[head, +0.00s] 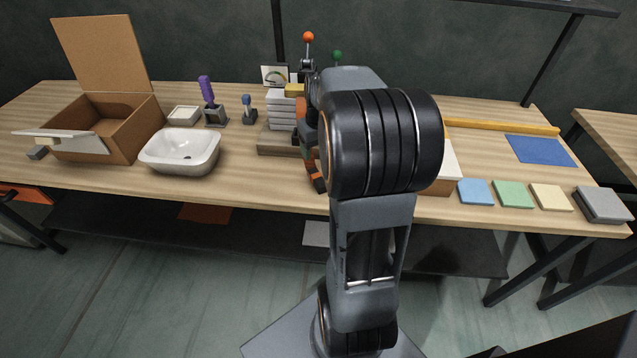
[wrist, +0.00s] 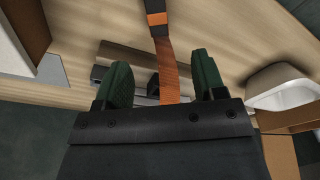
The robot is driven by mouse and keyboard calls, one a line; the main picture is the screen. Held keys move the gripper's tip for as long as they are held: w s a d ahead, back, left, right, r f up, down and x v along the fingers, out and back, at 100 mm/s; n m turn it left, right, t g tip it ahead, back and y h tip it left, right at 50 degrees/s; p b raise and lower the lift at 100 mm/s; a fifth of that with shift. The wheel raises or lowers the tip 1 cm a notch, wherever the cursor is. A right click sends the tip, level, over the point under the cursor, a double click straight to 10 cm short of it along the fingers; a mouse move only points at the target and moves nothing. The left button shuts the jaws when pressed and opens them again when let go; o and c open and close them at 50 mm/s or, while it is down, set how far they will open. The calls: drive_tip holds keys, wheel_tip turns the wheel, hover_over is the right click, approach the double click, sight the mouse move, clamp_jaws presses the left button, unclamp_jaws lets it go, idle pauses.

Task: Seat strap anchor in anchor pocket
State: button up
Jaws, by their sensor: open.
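An orange strap (wrist: 168,68) runs down the wrist view between the two green fingers of my gripper (wrist: 160,62). The fingers are open, with gaps on both sides of the strap. A dark end piece with an orange band (wrist: 157,20) is on the strap beyond the fingertips; I cannot tell whether it is the strap anchor. A small dark block (wrist: 153,86) shows behind the strap, and I cannot tell whether it is the anchor pocket. In the head view my arm hides most of the gripper; orange pieces (head: 318,184) show at its left edge.
A white basin (head: 181,151) and an open cardboard box (head: 108,125) stand on the wooden table at left. A stack of light slabs (head: 283,108) stands close left of my arm. Coloured tiles (head: 513,194) and a grey block (head: 602,205) line the front right edge.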

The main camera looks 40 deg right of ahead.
hover_over(317, 177)
drive_tip(key=f, duration=0.7)
drive_tip(key=shift+s+f, duration=0.3)
drive_tip(key=shift+f, duration=0.1)
drive_tip(key=shift+w+f, duration=0.2)
drive_tip(key=shift+f, duration=2.6)
drive_tip(key=shift+f+b, duration=0.15)
drive_tip(key=shift+b, duration=0.3)
clamp_jaws()
